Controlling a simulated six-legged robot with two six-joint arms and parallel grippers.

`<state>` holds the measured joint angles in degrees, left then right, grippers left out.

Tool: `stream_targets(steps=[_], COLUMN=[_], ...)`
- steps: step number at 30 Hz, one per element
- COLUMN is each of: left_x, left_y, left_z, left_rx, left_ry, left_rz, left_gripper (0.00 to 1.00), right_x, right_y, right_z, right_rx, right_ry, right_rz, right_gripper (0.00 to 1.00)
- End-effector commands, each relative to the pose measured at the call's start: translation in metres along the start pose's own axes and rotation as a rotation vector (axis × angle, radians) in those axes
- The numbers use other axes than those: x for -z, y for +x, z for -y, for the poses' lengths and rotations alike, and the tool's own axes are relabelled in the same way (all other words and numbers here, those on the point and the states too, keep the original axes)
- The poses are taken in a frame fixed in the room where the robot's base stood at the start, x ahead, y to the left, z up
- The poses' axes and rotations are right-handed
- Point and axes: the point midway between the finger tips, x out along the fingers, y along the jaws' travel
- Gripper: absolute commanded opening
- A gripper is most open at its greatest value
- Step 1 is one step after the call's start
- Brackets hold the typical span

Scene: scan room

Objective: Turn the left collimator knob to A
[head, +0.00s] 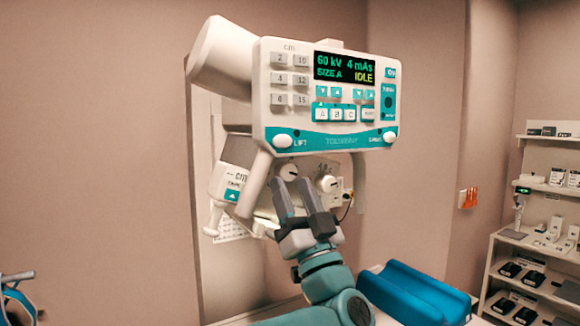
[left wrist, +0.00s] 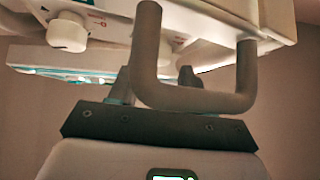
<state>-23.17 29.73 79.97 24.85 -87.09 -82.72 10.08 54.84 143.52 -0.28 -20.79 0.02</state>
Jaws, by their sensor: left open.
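The left collimator knob (head: 288,172) is a round white dial with a dark mark, low on the tube head under the control panel. The right knob (head: 327,182) sits beside it. My left gripper (head: 292,184) points up just below and in front of the left knob, its two grey fingers apart with nothing between them. One finger partly covers the knobs' area. In the left wrist view the fingers (left wrist: 156,76) are partly hidden behind a grey U-shaped handle (left wrist: 195,101); a white knob (left wrist: 68,32) shows at upper left. I cannot read which letter the left knob points to.
The control panel (head: 325,95) reads 60 kV, 4 mAs, SIZE A, IDLE. Grey handles (head: 253,184) hang at the panel's sides, close to my gripper. A blue padded cushion (head: 418,292) lies at lower right. Shelves (head: 535,245) with small devices stand at far right.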

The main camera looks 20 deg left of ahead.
Motion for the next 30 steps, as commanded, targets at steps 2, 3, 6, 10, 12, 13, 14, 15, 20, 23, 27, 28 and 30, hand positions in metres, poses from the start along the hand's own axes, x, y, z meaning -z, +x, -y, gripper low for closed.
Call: stream_targets(steps=[2, 3, 6, 10, 12, 13, 14, 15, 20, 23, 27, 28, 30], left_x=[0.001, 0.000, -0.001, -0.002, -0.003, -0.003, -0.003, -0.002, -0.002, -0.002, -0.003, -0.003, -0.002], left_y=[0.013, 0.016, 0.021, 0.023, 0.023, 0.023, 0.023, 0.023, 0.023, 0.023, 0.021, 0.021, 0.022], left_z=[0.000, -0.001, -0.001, -0.001, -0.001, -0.001, -0.001, -0.001, -0.001, -0.001, -0.004, -0.004, -0.004], left_rx=[0.000, -0.001, -0.001, -0.001, -0.001, -0.001, -0.001, -0.001, 0.000, 0.001, 0.048, 0.065, 0.104], left_ry=[0.001, 0.001, 0.001, 0.001, 0.001, 0.001, 0.001, 0.001, 0.001, -0.002, -0.049, -0.066, -0.104], left_rz=[0.001, 0.001, 0.000, 0.000, 0.000, 0.000, 0.000, 0.000, 0.000, 0.000, 0.002, 0.002, 0.005], left_gripper=[0.49, 0.49, 0.49, 0.49, 0.49, 0.49, 0.49, 0.45, 0.08, 0.08, 0.08, 0.08, 0.08], right_x=[0.000, 0.000, 0.000, 0.000, 0.000, 0.000, 0.000, 0.000, 0.000, 0.000, 0.000, 0.000, 0.000], right_y=[-0.009, -0.010, -0.011, -0.011, -0.011, -0.011, -0.011, -0.011, -0.011, -0.011, -0.003, -0.002, 0.000], right_z=[0.003, 0.004, 0.004, 0.004, 0.004, 0.004, 0.004, 0.004, 0.004, 0.004, 0.001, 0.001, 0.000], right_rx=[0.000, 0.000, 0.000, 0.000, 0.000, 0.000, 0.000, 0.000, 0.000, 0.000, 0.000, 0.000, 0.000], right_ry=[0.000, 0.000, 0.000, 0.000, 0.000, 0.000, 0.000, 0.000, 0.000, 0.000, 0.000, 0.000, 0.000], right_rz=[0.000, 0.000, 0.000, 0.000, 0.000, 0.000, 0.000, 0.000, 0.000, 0.000, 0.000, 0.000, 0.000], right_gripper=[0.00, 0.00, 0.00, 0.00, 0.00, 0.00, 0.00, 0.00, 0.00, 0.00, 0.00, 0.00, 0.00])
